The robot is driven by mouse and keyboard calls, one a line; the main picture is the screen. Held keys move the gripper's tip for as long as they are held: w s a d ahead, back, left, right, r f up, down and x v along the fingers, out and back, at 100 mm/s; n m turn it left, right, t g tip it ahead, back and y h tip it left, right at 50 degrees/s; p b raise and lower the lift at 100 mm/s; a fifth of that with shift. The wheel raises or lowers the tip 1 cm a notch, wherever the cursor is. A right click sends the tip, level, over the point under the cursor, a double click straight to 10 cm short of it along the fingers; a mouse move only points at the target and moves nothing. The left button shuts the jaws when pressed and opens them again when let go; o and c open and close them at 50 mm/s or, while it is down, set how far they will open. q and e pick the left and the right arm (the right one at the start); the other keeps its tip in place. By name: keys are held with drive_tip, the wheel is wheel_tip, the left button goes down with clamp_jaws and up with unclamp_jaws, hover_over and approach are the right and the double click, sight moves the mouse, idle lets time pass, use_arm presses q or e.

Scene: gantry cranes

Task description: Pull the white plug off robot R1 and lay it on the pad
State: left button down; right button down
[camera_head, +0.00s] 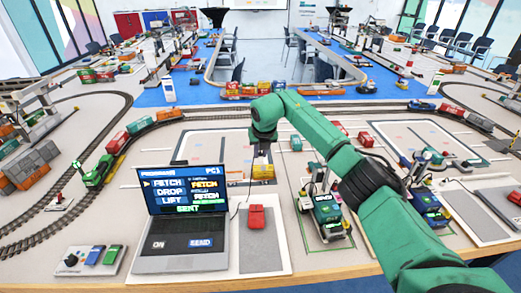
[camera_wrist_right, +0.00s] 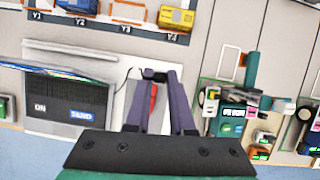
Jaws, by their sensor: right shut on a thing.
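My right gripper (camera_head: 262,155) hangs above the table behind the laptop. In the wrist view its purple fingers (camera_wrist_right: 155,80) converge on a small thing, taken to be the white plug. It is mostly hidden between the tips, and its colour is not clear. A thin cable curves to it from beside the laptop. A small green robot (camera_head: 326,212), possibly R1, stands on a marked bay to the right, apart from the gripper. A pale grey pad (camera_head: 262,259) lies right of the laptop, with a red object (camera_head: 256,217) on it. My left gripper is not in view.
The open laptop (camera_head: 184,205) stands left of the pad. A switch box (camera_head: 93,258) sits front left. A second small robot (camera_head: 428,206) stands at right. A yellow container (camera_wrist_right: 176,18) sits in slot Y4. Train tracks and wagons run behind.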

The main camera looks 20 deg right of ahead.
wheel_tip(320, 180, down, 20)
drive_tip(key=b, duration=1.3)
drive_tip(key=shift+f, duration=0.15)
drive_tip(key=shift+f+b, duration=0.5)
drive_tip(key=shift+f, duration=0.1)
idle(0.7)
drive_tip(key=c, duration=0.7)
unclamp_jaws()
drive_tip(key=shift+r, duration=0.1)
